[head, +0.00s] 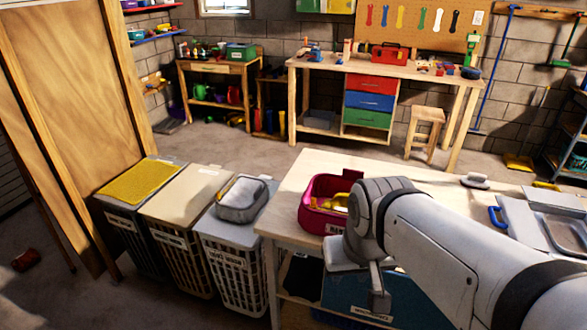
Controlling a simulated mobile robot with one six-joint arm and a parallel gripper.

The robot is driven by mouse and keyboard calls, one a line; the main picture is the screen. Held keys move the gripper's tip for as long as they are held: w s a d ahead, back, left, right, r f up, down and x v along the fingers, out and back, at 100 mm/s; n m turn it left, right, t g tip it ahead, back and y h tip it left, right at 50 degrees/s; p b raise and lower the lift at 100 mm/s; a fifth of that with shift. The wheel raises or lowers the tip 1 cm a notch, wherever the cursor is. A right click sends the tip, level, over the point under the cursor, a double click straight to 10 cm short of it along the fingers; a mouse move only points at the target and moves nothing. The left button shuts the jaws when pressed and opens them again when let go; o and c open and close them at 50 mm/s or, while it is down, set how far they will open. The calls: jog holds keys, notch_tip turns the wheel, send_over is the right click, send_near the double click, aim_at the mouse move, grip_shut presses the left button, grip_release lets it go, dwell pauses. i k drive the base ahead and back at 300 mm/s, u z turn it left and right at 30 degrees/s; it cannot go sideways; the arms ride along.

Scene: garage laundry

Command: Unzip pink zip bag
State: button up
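The pink zip bag (313,216) stands on the pale wooden table near its left corner, in the head view. It looks like a deep pink box with a white label on its front. Its top looks open, with something yellow (341,202) showing inside. My arm covers its right side, so its zip and pull cannot be made out. My gripper (362,272) is at the end of the arm, just in front of and below the bag, by the table's front edge. Its fingertips are not clear, and I cannot tell whether it touches the bag.
The pale table (290,205) has bare room left of the bag. A grey lidded case (515,235) lies on the right, beyond my arm. Several laundry hampers stand left of the table, one with a grey tub (242,205) on top. A blue bin (345,290) sits underneath.

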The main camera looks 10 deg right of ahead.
aim_at(313, 204)
jog(key=k, duration=1.15)
jog(key=u, duration=0.3)
jog(key=i, duration=1.7)
jog(key=z, duration=0.6)
